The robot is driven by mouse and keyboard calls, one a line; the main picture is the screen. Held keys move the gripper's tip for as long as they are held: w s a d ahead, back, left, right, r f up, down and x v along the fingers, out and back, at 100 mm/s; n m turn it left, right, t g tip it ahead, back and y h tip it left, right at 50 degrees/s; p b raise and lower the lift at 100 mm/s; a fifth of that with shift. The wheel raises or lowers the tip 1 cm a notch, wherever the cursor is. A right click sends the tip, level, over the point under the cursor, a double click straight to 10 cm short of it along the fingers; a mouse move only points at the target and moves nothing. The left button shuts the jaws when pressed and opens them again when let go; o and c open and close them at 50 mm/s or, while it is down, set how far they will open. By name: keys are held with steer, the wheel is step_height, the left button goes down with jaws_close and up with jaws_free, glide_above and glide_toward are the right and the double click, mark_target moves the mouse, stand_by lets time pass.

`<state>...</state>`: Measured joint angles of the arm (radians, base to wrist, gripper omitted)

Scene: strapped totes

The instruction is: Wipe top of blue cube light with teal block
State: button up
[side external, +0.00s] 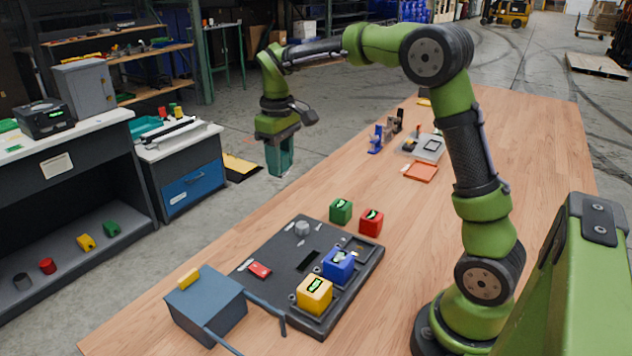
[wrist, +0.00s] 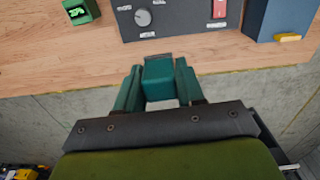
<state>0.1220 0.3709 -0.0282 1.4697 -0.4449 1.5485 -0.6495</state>
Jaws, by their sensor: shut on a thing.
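My gripper (side external: 279,158) is raised in the air near the table's far left edge. In the wrist view my gripper (wrist: 160,88) has its teal fingers on both sides of a teal block (wrist: 159,80) and is shut on it. In the side view the block is hard to tell from the fingers. The blue cube (side external: 338,264) sits on the dark panel (side external: 290,238), with a small lit mark on its top. It is well apart from my gripper, nearer the camera, and does not show in the wrist view.
A yellow cube (side external: 314,294) sits close to the blue cube. A green cube (side external: 341,211) and a red cube (side external: 371,222) stand behind the panel. A blue-grey box (side external: 207,308) with a yellow piece is at the panel's left.

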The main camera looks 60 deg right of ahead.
steer(key=s+a+f, duration=0.2)
steer(key=s, duration=0.6)
steer(key=s+a+f, duration=0.2)
steer(key=s, duration=0.6)
steer(key=shift+m, duration=0.3)
steer(key=shift+w+a+f, duration=0.1)
steer(key=shift+f, duration=1.7)
steer(key=shift+w+a+f, duration=0.1)
steer(key=shift+f, duration=1.7)
steer(key=shift+s+f, duration=0.15)
steer(key=shift+s, duration=1.7)
steer(key=shift+w, duration=2)
step_height(320, 180, up, 8)
steer(key=shift+s+f, duration=0.1)
